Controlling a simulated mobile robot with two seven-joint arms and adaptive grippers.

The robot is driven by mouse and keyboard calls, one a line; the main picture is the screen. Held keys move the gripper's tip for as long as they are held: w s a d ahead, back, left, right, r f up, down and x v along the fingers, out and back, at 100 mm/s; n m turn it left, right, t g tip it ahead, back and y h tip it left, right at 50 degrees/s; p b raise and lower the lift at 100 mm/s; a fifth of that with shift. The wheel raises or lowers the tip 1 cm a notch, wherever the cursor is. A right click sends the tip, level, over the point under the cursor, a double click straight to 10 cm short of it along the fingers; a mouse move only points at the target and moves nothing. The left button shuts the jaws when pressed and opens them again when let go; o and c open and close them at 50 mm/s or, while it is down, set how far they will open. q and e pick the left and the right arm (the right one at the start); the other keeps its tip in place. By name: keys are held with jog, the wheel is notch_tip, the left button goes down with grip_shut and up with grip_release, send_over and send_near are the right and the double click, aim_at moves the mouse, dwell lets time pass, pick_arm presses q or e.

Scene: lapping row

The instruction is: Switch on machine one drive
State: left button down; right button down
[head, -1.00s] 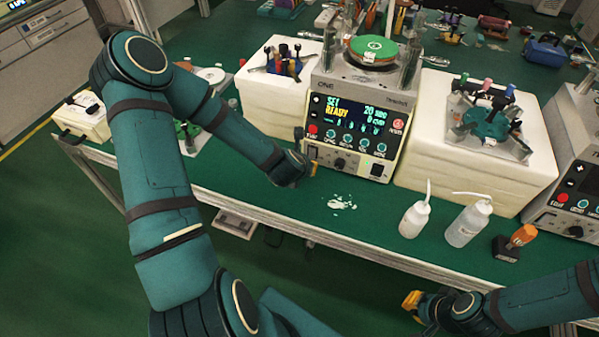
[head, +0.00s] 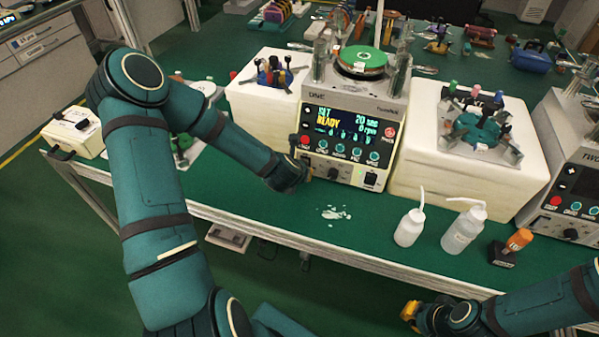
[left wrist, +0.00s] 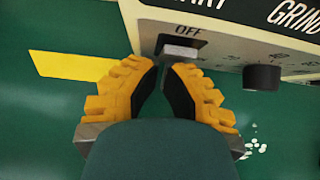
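Machine one (head: 352,115) is a cream box marked ONE, with a lit screen reading SET READY, 20 sec, 0 rpm. In the left wrist view, a grey switch lever (left wrist: 181,51) sits in a black recess under the label OFF. A black knob (left wrist: 262,78) is to its right. My left gripper (left wrist: 160,70) has its yellow fingertips drawn nearly together, with nothing between them, just short of the lever. My right gripper (head: 411,313) is low, in front of the bench.
Two squeeze bottles (head: 409,228) (head: 464,229) and an orange-capped item (head: 518,240) stand near the bench's front edge. White spill spots (head: 334,213) lie before the machine. White blocks (head: 262,98) (head: 475,150) flank it. Machine two (head: 570,165) is at the right.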

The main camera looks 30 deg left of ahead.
pick_arm(q)
jog(key=shift+r, duration=0.15)
pick_arm(e)
jog(key=shift+r, duration=0.1)
pick_arm(q)
jog(key=shift+r+p, duration=0.5)
jog(key=shift+r, duration=0.2)
pick_arm(e)
jog(key=shift+r, duration=0.4)
jog(key=shift+s, duration=0.15)
